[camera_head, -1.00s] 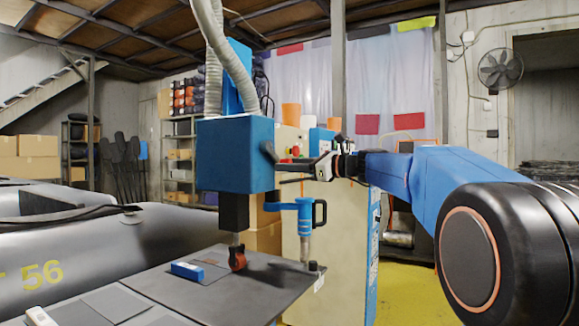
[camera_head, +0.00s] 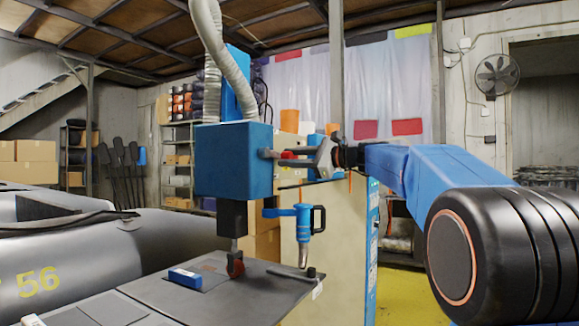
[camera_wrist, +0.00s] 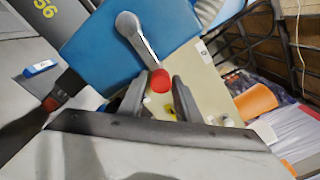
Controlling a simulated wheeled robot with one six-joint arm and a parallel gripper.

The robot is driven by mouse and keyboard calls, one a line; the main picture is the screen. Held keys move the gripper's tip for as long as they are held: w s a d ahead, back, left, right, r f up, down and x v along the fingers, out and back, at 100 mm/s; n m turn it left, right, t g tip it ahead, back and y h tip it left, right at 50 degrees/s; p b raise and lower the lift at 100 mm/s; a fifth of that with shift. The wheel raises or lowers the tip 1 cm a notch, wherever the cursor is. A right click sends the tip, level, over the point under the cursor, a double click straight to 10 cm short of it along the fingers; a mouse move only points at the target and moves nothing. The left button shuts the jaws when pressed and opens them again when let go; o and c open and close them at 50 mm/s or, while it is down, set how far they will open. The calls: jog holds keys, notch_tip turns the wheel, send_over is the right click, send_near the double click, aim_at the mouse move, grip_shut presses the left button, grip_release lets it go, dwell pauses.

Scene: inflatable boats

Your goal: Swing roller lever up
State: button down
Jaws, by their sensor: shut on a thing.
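The blue machine head (camera_head: 233,160) stands over the grey work table, with a red roller (camera_head: 236,267) below it at the tabletop. A grey lever with a red knob (camera_head: 287,155) sticks out sideways from the box's right side. In the wrist view, the metal lever (camera_wrist: 138,40) runs from its pivot on the blue box to the red knob (camera_wrist: 160,80). My gripper (camera_head: 296,158) is at the lever's end, shut on the red knob. The knob sits between both fingertips in the wrist view (camera_wrist: 158,92).
The work table (camera_head: 215,300) bears a small blue block (camera_head: 185,278). A blue-handled tool (camera_head: 303,225) is beside the machine head. A grey inflatable boat (camera_head: 90,255) lies at left. A beige cabinet (camera_head: 340,250) stands behind the table. Yellow floor is open at right.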

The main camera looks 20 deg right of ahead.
aim_at(288, 156)
notch_tip(288, 156, up, 4)
jog(key=n, duration=0.4)
jog(key=shift+s+a+f+n, duration=0.1)
jog(key=shift+n, duration=0.2)
jog(key=shift+s+a+r+n, duration=0.15)
jog(key=shift+r+n, duration=0.3)
jog(key=shift+n, duration=0.2)
jog(key=shift+s+a+r+n, duration=0.1)
jog(key=shift+a+r+n, duration=0.1)
jog(key=shift+r+n, duration=0.35)
jog(key=shift+s+a+r+n, duration=0.15)
jog(key=shift+r+n, duration=0.2)
jog(key=shift+n, duration=0.35)
jog(key=c, duration=1.5)
grip_release()
jog(key=shift+s+a, duration=0.1)
jog(key=v, duration=1.7)
jog(key=shift+s, duration=0.1)
